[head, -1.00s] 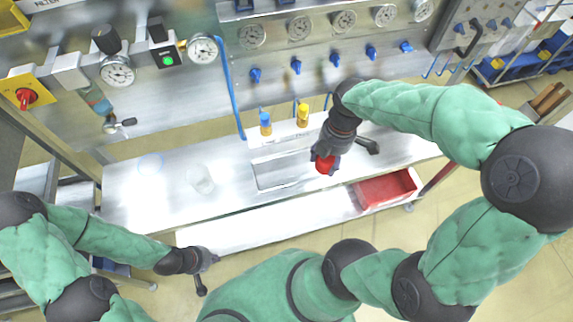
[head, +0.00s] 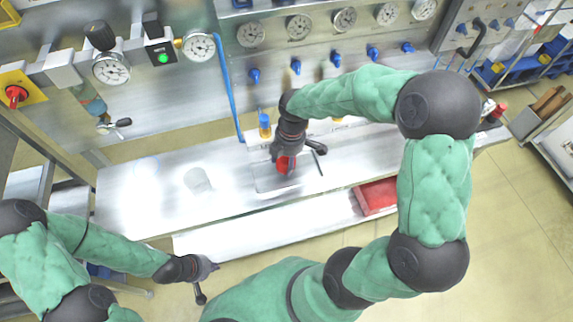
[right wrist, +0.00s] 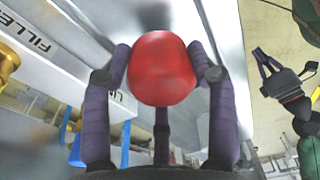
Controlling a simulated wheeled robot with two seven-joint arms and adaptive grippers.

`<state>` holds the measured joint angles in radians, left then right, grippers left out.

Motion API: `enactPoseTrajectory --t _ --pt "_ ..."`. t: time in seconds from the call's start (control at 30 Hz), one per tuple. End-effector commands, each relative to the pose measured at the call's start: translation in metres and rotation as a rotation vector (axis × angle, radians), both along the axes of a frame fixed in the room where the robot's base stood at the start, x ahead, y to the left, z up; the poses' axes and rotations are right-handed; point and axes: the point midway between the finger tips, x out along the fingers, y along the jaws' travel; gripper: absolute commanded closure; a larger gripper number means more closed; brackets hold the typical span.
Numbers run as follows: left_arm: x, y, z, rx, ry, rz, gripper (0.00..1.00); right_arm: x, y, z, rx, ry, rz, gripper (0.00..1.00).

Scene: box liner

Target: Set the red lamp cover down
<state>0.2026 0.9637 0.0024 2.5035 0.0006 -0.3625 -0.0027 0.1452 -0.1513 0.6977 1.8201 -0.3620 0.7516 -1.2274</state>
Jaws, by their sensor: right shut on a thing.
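The red lamp cover (head: 285,165) is held between the fingers of my right gripper (head: 284,158) in the head view. It is over the rectangular outlined area (head: 265,184) on the steel bench; I cannot tell whether it touches the surface.
A clear round glass-like thing (head: 198,180) is on the bench to the left. A red bin (head: 376,197) sits at the lower right. A panel with gauges and blue valves (head: 298,27) rises behind.

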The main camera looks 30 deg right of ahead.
Motion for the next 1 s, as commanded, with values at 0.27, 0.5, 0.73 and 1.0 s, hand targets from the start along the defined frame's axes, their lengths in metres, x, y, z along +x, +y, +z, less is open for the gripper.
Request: enactPoseTrajectory --t 0.27,0.5,0.73,1.0 --pt "0.000 0.000 -0.007 0.000 0.000 0.000 1.00 -0.001 -0.001 -0.027 -0.001 0.002 -0.001 0.74" --pt "0.000 0.000 -0.008 0.000 0.000 0.000 1.00 -0.002 -0.001 -0.028 -0.001 0.002 -0.001 0.74" --pt "0.000 0.000 -0.008 0.000 0.000 0.000 1.00 -0.002 -0.001 -0.029 -0.001 0.002 -0.001 0.18" --pt "0.000 0.000 -0.008 0.000 0.000 0.000 1.00 -0.002 -0.001 -0.027 -0.001 0.002 -0.001 0.18"
